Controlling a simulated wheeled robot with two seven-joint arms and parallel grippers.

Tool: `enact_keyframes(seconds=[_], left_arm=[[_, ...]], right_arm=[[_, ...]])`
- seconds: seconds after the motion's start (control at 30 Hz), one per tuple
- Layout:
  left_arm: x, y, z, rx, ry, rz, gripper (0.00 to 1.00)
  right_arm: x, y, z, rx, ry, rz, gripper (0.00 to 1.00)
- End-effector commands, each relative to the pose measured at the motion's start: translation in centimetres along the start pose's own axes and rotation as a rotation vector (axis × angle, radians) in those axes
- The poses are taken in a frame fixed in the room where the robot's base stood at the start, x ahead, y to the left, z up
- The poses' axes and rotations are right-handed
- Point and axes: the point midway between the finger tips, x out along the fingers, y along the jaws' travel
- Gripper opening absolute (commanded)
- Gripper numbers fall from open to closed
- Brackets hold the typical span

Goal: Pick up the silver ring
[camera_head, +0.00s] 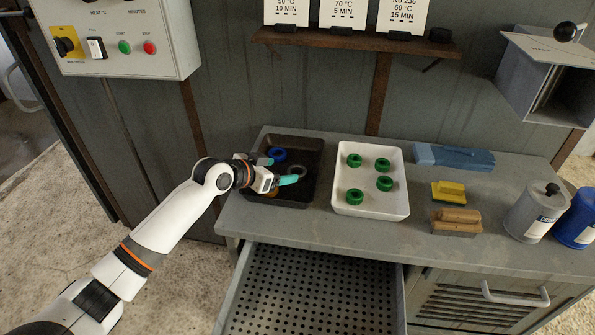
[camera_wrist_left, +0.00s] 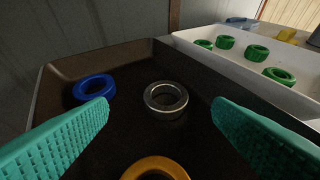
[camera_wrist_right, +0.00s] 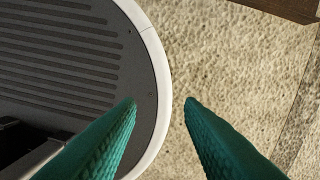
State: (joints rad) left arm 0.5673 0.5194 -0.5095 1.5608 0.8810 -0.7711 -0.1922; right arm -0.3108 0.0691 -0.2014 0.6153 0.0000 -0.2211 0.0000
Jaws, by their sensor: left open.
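The silver ring (camera_wrist_left: 166,97) lies flat in the dark tray (camera_wrist_left: 62,72), near its middle in the left wrist view. It also shows in the head view (camera_head: 298,171), just beyond my left fingertips. My left gripper (camera_wrist_left: 162,108) is open over the tray, its teal fingers apart with the silver ring ahead between them and not touched. A blue ring (camera_wrist_left: 94,88) lies to the left of the silver one, and an orange ring (camera_wrist_left: 156,168) lies nearer, partly cut off by the frame. My right gripper (camera_wrist_right: 160,104) is open and empty above the floor.
A white tray (camera_head: 371,210) with several green rings stands right of the dark tray. A yellow block (camera_head: 449,191), a wooden brush (camera_head: 456,221), blue gloves (camera_head: 452,158) and cans (camera_head: 533,212) lie farther right. An open perforated drawer (camera_head: 313,290) juts out below the bench.

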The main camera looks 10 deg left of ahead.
Motion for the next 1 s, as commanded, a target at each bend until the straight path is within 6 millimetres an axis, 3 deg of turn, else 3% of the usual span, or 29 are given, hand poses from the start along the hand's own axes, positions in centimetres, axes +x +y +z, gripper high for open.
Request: enact_keyframes(seconds=[0.4,0.7,1.0], left_arm=[[4.9,-0.8,-0.3,-0.002,0.002,0.000,0.74],[5.3,-0.7,-0.3,0.000,0.001,0.001,0.73],[5.2,-0.7,-0.3,0.000,0.001,0.000,0.26]], right_arm=[[-1.0,-1.0,1.3,-0.004,-0.018,-0.012,0.34],[-1.0,-1.3,1.2,-0.004,-0.017,-0.016,0.34],[-1.0,-1.3,1.1,-0.004,-0.016,-0.016,0.34]])
